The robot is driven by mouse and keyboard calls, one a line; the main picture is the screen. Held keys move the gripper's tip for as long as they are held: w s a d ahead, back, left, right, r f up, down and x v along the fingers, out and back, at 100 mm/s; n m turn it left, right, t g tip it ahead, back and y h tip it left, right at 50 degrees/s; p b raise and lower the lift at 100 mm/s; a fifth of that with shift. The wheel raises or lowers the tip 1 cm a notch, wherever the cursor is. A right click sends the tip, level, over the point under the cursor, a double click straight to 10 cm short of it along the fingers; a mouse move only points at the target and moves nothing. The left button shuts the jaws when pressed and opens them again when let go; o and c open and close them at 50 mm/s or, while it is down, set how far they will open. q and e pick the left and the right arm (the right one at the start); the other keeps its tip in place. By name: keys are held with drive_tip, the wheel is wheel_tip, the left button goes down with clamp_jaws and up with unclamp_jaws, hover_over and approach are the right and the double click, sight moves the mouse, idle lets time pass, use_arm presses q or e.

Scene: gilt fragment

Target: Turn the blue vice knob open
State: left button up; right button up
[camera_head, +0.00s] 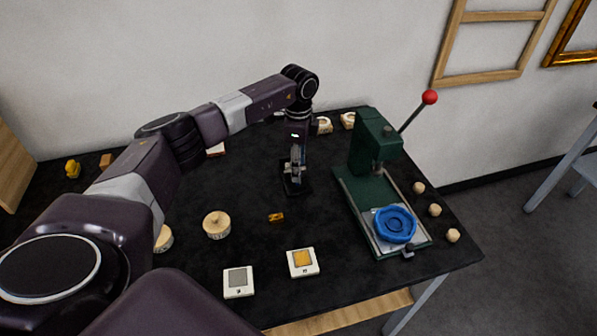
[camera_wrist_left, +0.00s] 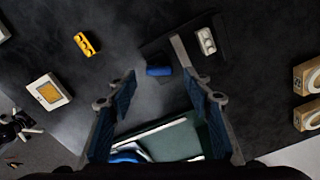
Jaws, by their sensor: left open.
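My left gripper (camera_head: 295,164) points down over the middle of the black table; its two blue-padded fingers (camera_wrist_left: 158,95) are open and empty in the wrist view. A small blue cylinder, which looks like the vice knob (camera_wrist_left: 158,71), lies between the fingertips in the picture. It sits by a grey metal bar on a black base (camera_head: 293,188); the gripper hides most of this in the head view. I cannot tell the gap between fingers and knob. A dark jointed part, perhaps my right gripper (camera_wrist_left: 15,130), shows at the left edge of the wrist view.
A green lever press (camera_head: 376,150) with a round blue dish (camera_head: 395,224) stands right of the gripper. A small gold piece (camera_head: 276,216), a round wooden box (camera_head: 216,225) and two white tiles, one grey (camera_head: 238,282), one yellow (camera_head: 302,262), lie in front.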

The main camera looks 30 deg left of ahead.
use_arm(q)
wheel_tip(320, 180, up, 5)
idle(0.3)
idle(0.4)
